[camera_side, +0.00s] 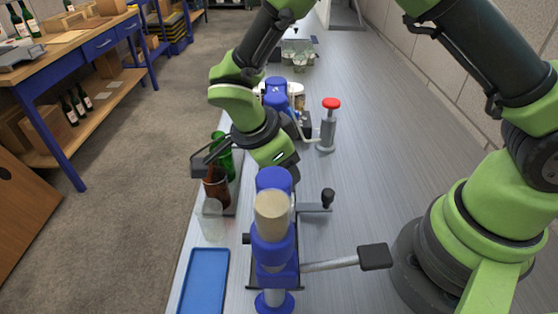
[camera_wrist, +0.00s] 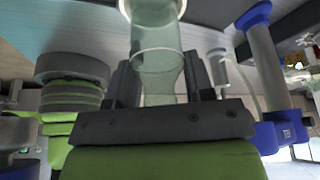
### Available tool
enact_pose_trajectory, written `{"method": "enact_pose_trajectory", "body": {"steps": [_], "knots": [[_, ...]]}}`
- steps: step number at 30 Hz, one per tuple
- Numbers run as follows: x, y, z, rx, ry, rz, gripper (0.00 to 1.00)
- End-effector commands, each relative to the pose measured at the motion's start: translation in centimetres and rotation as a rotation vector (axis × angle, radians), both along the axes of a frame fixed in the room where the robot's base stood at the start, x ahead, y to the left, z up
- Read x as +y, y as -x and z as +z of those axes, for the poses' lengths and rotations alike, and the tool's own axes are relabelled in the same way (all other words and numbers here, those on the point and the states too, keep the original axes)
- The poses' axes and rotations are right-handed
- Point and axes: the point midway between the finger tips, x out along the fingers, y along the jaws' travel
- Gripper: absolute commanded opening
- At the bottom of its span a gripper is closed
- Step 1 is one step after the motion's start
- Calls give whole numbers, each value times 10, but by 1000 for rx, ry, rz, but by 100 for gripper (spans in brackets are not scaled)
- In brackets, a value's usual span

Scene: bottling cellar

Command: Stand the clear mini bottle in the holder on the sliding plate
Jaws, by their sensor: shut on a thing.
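My gripper (camera_wrist: 158,82) is shut on the clear mini bottle (camera_wrist: 157,62); in the wrist view its see-through, pale greenish body stands between the two dark fingers, with a pale ring at its far end.
A brown bottle (camera_side: 215,190), a green bottle (camera_side: 227,165) and a clear glass piece (camera_side: 210,222) stand in a row left of the machine. A blue tray (camera_side: 205,282) lies in front. A red-topped device (camera_side: 329,125) stands behind. The bench's right side is mostly bare.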

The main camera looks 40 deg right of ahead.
Motion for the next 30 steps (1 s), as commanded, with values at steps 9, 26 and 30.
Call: {"method": "enact_pose_trajectory", "body": {"steps": [9, 26, 30], "knots": [[0, 0, -1, 0, 0, -1, 21], [0, 0, -5, 0, 0, -1, 21], [0, 0, -7, 0, 0, -1, 50]]}}
